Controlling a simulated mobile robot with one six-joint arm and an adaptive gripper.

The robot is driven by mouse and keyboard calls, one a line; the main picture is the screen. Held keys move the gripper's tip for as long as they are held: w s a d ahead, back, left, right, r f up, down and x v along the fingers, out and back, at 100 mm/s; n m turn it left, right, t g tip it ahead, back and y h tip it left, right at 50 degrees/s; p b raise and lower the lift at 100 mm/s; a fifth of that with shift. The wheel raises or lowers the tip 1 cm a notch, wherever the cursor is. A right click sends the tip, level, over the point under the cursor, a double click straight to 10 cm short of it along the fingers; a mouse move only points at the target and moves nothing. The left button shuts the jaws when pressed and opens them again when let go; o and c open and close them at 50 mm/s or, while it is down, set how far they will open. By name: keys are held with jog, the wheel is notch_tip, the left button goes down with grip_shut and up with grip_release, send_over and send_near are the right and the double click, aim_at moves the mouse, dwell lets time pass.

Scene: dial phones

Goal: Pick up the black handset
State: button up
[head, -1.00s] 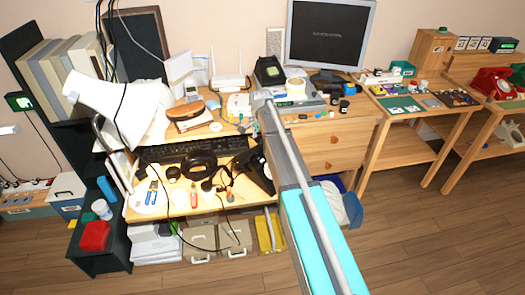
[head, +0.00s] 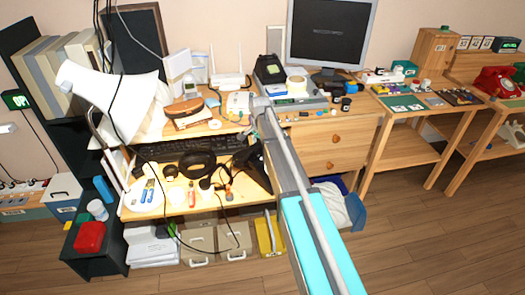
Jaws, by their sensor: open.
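A black object (head: 252,168), which looks like the black phone with its handset, lies at the right end of the lower desk surface, just left of my arm. It is dark and partly covered by the arm, so I cannot separate the handset from its base. My arm reaches from the bottom right up over the desk's right end. Its far joint is above and beside the black object. My gripper's fingers cannot be made out; they seem hidden behind the arm or lost against the dark object. I see nothing held.
A keyboard (head: 190,148), black headphones (head: 197,164) and small tools crowd the desk left of the black object. A white lamp (head: 115,100) stands at left. A red phone (head: 496,80) is far right. Floor in front is clear.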

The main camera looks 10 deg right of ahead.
dwell(0.7)
grip_shut()
